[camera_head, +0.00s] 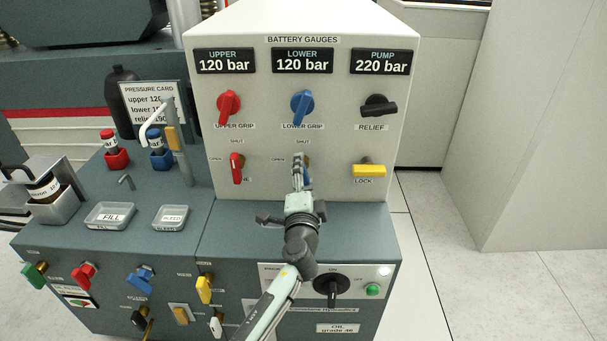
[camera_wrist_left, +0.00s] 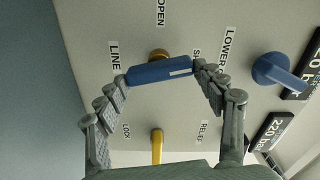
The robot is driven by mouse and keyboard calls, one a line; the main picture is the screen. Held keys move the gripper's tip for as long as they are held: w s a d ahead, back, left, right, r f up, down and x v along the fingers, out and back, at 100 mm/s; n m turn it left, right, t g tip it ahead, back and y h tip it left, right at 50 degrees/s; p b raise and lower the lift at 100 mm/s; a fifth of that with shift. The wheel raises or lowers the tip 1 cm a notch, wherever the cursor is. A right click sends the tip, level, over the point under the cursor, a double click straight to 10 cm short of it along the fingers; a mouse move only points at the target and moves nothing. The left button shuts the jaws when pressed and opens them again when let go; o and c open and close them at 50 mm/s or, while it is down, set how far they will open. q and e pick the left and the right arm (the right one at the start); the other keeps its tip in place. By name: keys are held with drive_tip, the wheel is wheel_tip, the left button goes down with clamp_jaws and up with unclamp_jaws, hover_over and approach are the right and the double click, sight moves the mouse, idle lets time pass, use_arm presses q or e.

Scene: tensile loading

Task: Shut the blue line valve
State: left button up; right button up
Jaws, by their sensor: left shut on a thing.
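The blue line valve (camera_wrist_left: 160,72) is a blue bar handle with a pale stripe near one end, on a brass stem. In the left wrist view it lies between my left fingertips (camera_wrist_left: 161,74), which are shut on it at its two ends. The bar lies roughly along the line between the LINE and SHUT labels, with the OPEN label off to its side. In the head view my left gripper (camera_head: 301,170) is in front of the panel and covers most of the valve; a bit of blue (camera_head: 308,175) shows. My right gripper is not in view.
A red line valve (camera_head: 236,168) is to the left and a yellow LOCK handle (camera_head: 369,170) to the right. Above are the blue LOWER GRIP knob (camera_head: 302,104), the red UPPER GRIP knob (camera_head: 229,105) and the black RELIEF knob (camera_head: 378,107). Gauges read 120, 120 and 220 bar.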

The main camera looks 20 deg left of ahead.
use_arm(q)
drive_tip(key=shift+r+m, duration=0.2)
drive_tip(key=shift+m, duration=0.7)
drive_tip(key=shift+m+p, duration=0.3)
drive_tip(key=shift+m, duration=0.2)
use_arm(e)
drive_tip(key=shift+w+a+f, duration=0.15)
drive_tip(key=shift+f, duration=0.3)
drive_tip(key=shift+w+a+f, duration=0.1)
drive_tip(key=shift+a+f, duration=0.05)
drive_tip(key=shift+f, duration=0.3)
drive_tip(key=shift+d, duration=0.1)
use_arm(q)
drive_tip(key=o, duration=0.9)
drive_tip(key=shift+w+f, duration=0.1)
drive_tip(key=shift+o, duration=1.2)
drive_tip(key=shift+f, duration=0.1)
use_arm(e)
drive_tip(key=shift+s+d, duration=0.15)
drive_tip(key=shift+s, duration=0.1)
